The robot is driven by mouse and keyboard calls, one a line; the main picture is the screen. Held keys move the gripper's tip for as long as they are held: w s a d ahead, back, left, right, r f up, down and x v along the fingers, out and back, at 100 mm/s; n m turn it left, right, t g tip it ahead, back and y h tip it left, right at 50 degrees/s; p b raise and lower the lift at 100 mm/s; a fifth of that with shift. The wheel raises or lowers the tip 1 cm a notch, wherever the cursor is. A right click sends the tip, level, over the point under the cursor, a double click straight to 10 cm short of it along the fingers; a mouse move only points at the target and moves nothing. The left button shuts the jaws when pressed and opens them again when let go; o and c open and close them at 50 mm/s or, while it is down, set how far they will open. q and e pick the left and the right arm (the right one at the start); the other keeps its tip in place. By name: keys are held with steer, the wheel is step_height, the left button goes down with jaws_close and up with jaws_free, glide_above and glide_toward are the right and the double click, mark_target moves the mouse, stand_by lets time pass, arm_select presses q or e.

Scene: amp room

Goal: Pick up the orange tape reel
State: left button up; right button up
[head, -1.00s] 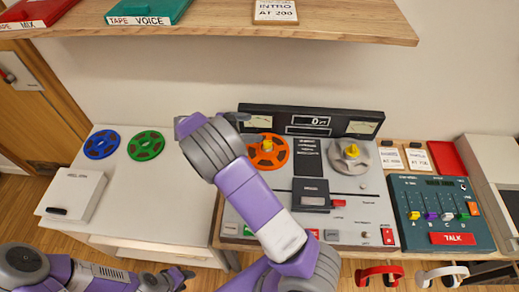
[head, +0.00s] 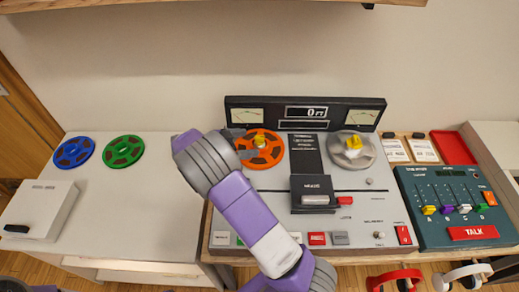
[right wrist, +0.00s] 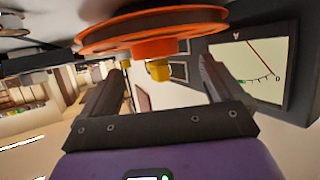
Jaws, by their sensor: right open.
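The orange tape reel (head: 272,155) sits flat on the left spindle of the grey tape machine (head: 240,205), with a yellow knob (head: 259,141) at its centre. My right gripper (head: 240,144) is open at the reel's left side in the head view, and the wrist hides part of the machine. In the right wrist view, the picture looks upside down; the reel (right wrist: 150,30) shows edge-on at the top, and its yellow knob (right wrist: 159,70) appears between the open fingers of the gripper (right wrist: 160,75). Contact cannot be told. My left gripper is out of view.
A meter panel (head: 305,114) stands upright behind the reel. A grey reel (head: 362,157) sits on the right spindle. Blue (head: 74,152) and green (head: 123,151) reels lie on the white counter (head: 120,200), left. A white box (head: 38,210) and a mixer (head: 450,205) flank the machine.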

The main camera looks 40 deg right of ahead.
mark_target(256, 143)
steer(key=x, duration=0.2)
steer(key=b+x, duration=0.1)
steer(key=x, duration=0.1)
steer(key=shift+s+a, duration=0.15)
steer(key=shift+s, duration=0.1)
steer(key=shift+d+f, duration=0.15)
steer(key=shift+d, duration=0.25)
steer(key=shift+c, duration=0.3)
